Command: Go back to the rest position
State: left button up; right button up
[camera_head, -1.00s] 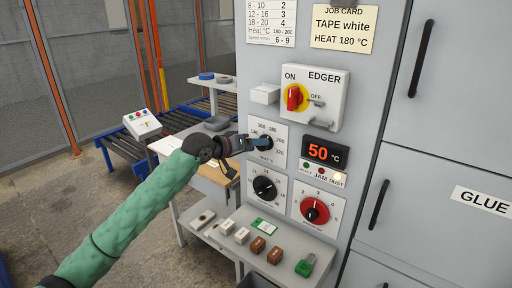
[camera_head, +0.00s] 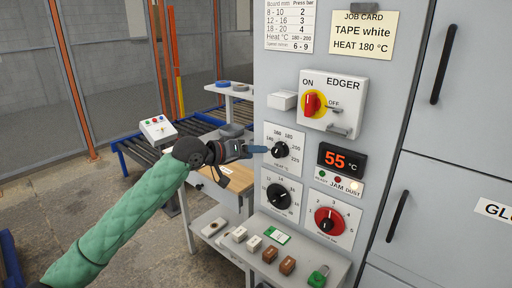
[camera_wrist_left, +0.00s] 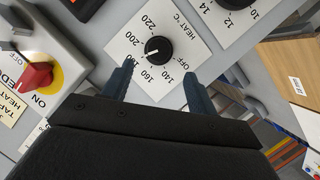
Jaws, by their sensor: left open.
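The HEAT °C dial with its black knob (camera_head: 279,150) is on the grey machine panel. In the left wrist view the knob (camera_wrist_left: 158,49) has a white pointer line directed at about 180. My left gripper (camera_head: 260,149) is just left of the knob in the head view. In the left wrist view the open fingers (camera_wrist_left: 160,84) stand apart with nothing between their tips, and the knob is beyond them. One finger partly covers the 180 mark. My green-sleeved left arm reaches in from the lower left. My right gripper is out of view.
The red display (camera_head: 335,160) reads 55 °C. The EDGER switch box (camera_head: 331,103) with a red knob is above. Two more dials, black (camera_head: 278,196) and red (camera_head: 329,221), are below, over a shelf with small blocks. A wooden-topped table (camera_head: 232,181) and roller conveyor stand behind my arm.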

pick_arm(q)
jog(key=s+a+f+m+t+y, duration=0.2)
jog(key=s+a+f+m+y, duration=0.3)
jog(key=a+y, duration=0.4)
jog(key=s+a+f+n+g+y, duration=0.2)
jog(key=s+f+n+g, duration=0.2)
jog(key=s+f, duration=1.85)
jog(key=s+d+f+n+g, duration=0.1)
jog(key=s+f+g, duration=0.1)
jog(key=s+f, duration=0.6)
jog(key=s+d+f+n+g, duration=0.1)
jog(key=s+f+g, duration=0.2)
jog(key=s+f, duration=0.6)
jog(key=s, duration=0.4)
jog(key=shift+s+f+g+h, duration=0.2)
jog(key=shift+s+g+h, duration=0.1)
jog(key=shift+s, duration=0.1)
